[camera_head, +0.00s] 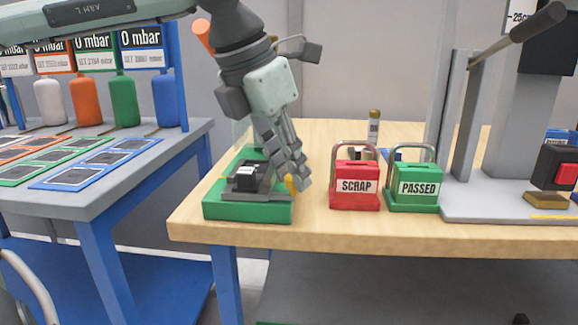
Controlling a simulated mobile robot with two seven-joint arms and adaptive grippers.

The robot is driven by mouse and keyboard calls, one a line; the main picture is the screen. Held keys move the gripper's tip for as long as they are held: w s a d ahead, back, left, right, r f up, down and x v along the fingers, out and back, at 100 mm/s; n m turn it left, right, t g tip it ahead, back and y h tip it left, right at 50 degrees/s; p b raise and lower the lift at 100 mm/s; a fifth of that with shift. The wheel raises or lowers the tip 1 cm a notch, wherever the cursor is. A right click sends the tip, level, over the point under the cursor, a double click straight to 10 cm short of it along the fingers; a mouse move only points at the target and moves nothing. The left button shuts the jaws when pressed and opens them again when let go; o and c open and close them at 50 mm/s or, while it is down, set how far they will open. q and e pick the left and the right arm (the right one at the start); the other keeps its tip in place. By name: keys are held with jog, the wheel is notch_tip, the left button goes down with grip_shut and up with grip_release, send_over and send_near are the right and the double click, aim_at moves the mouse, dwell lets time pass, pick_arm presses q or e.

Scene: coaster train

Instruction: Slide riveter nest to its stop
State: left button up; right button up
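A green-based fixture (225,211) stands at the left front of the wooden table. On it a grey slide carries a small dark block with a white label (246,177), which looks like the riveter nest. A small yellow part (289,184) shows at the fixture's right side. My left gripper (294,181) points down at the right side of the fixture, its fingers close to the yellow part and covering some of the fixture. I cannot tell whether it touches, or how far its fingers are apart. My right gripper is out of view.
A red SCRAP box (355,198) and a green PASSED box (415,201) stand right of the fixture. A lever press (500,140) on a grey base fills the table's right. A grey side table (190,142) with framed cards and coloured bottles stands at left.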

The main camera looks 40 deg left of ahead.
aim_at(270, 178)
pick_arm(q)
grip_shut()
jog(key=w+a, duration=0.1)
jog(key=w, duration=0.1)
jog(key=w+a, duration=0.2)
jog(key=w, duration=0.1)
jog(key=shift+w+a, duration=0.2)
jog(key=shift+w, duration=0.15)
jog(key=o, duration=0.6)
grip_release()
jog(key=shift+c, duration=0.2)
jog(key=shift+s, duration=0.1)
jog(key=v, duration=1.2)
